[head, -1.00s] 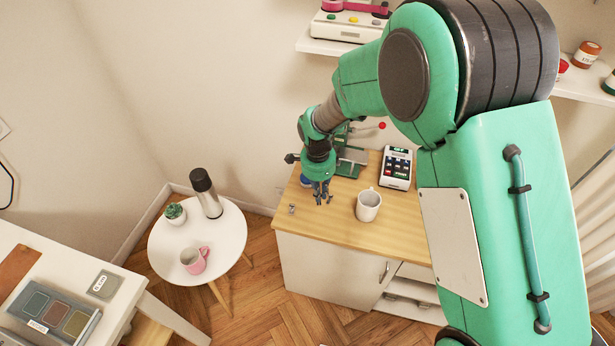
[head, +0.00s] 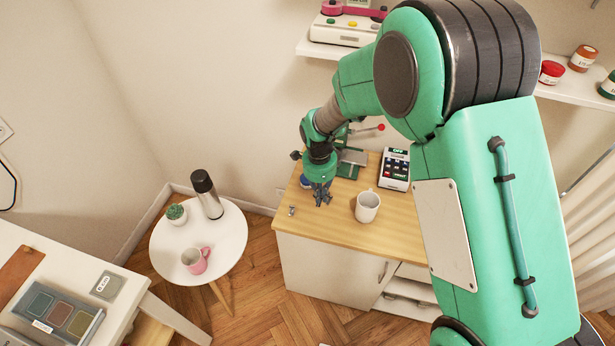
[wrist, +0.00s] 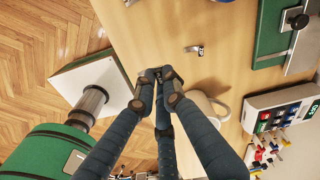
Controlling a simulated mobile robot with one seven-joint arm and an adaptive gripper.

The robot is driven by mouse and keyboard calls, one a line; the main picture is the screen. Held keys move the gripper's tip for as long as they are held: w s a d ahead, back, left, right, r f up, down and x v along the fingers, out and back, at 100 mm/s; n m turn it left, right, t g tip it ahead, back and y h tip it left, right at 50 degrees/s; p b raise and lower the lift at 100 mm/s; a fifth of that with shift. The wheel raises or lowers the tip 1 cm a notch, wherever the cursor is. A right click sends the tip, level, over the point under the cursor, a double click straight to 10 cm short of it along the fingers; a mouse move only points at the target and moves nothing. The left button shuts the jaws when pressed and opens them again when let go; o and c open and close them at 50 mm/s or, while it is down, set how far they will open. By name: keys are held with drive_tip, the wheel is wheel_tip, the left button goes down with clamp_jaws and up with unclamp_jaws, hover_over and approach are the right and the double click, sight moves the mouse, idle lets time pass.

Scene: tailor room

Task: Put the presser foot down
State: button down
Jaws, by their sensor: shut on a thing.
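A small metal piece (wrist: 194,49) that looks like a presser foot lies on the wooden worktop (wrist: 222,72). It also shows in the head view (head: 291,211), near the left edge of the worktop. My gripper (head: 323,198) is over the worktop, to the right of this piece in the head view and apart from it. In the wrist view my gripper (wrist: 157,75) has its dark fingers drawn together at the tips. What is between the fingertips is too small and hidden to make out.
A white mug (head: 368,206) stands on the worktop close to my gripper. Behind are a green device (head: 350,165) and a keypad box (head: 395,169). A round side table (head: 228,250) with flask, plant and pink mug stands left. The worktop's front is clear.

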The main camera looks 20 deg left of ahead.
drive_tip(key=shift+w, duration=0.15)
drive_tip(key=w+a, duration=0.2)
drive_tip(key=w, duration=0.2)
drive_tip(key=w+a+f+b, duration=0.1)
drive_tip(key=w+a, duration=0.2)
drive_tip(key=w, duration=0.2)
drive_tip(key=w+a+b, duration=0.1)
drive_tip(key=w+a, duration=0.2)
drive_tip(key=w, duration=0.1)
drive_tip(key=shift+w+f, duration=0.25)
drive_tip(key=shift+w, duration=0.1)
drive_tip(key=shift+f+b, duration=0.4)
drive_tip(key=shift+f, duration=1.4)
drive_tip(key=c, duration=1.8)
unclamp_jaws()
drive_tip(key=shift+f, duration=0.1)
drive_tip(key=shift+c, duration=0.2)
wheel_tip(320, 180, up, 8)
drive_tip(key=p, duration=0.1)
drive_tip(key=shift+a, duration=0.15)
